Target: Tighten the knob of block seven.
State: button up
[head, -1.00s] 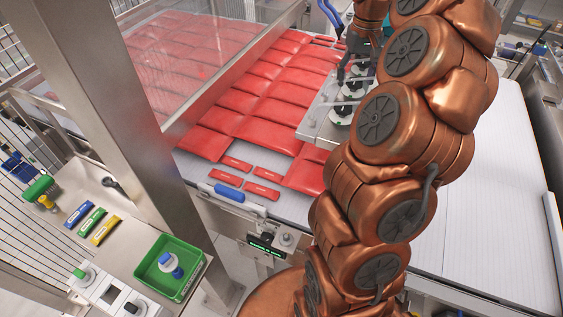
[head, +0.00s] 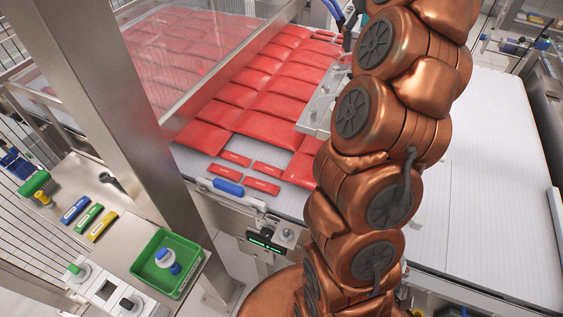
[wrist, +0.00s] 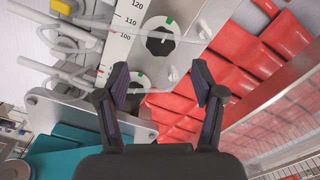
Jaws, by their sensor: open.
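In the wrist view my gripper (wrist: 160,88) is open and empty, its two dark fingers spread apart. Beyond the fingers a black knob (wrist: 159,41) on a white disc with a green mark is fixed to a metal plate. A second black knob (wrist: 136,84) on a similar disc sits lower, close to the left finger and partly hidden. No block number is legible, so I cannot tell which knob belongs to block seven. In the head view a part of the metal plate (head: 318,108) shows left of my arm, which hides my gripper and the knobs.
Red pouches (head: 270,127) cover much of the conveyor (head: 295,203). A ruler scale (wrist: 118,40) and hoses (wrist: 70,45) run beside the knobs. A green tray (head: 142,262) holding a white and blue item stands at lower left. The right-hand white surface (head: 490,190) is clear.

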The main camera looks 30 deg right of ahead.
jog(key=shift+r, duration=0.55)
jog(key=a+f+n+b, duration=0.1)
jog(key=a+f, duration=0.1)
jog(key=a, duration=0.3)
jog(key=a+f+n+b, duration=0.1)
jog(key=a+f+b, duration=0.1)
jog(key=a, duration=0.4)
jog(key=s+a+f+n+b, duration=0.1)
jog(key=a+f, duration=0.1)
jog(key=a, duration=0.4)
jog(key=shift+s+a+f+n, duration=0.1)
jog(key=shift+f+n, duration=0.2)
jog(key=shift+n, duration=0.1)
jog(key=s+a+f+n+b, duration=0.1)
jog(key=s+a+f+b, duration=0.2)
jog(key=s+a+f, duration=0.6)
jog(key=shift+a+f+n+g+b, duration=0.2)
jog(key=shift+a+n+g+b, duration=0.15)
jog(key=shift+a, duration=0.55)
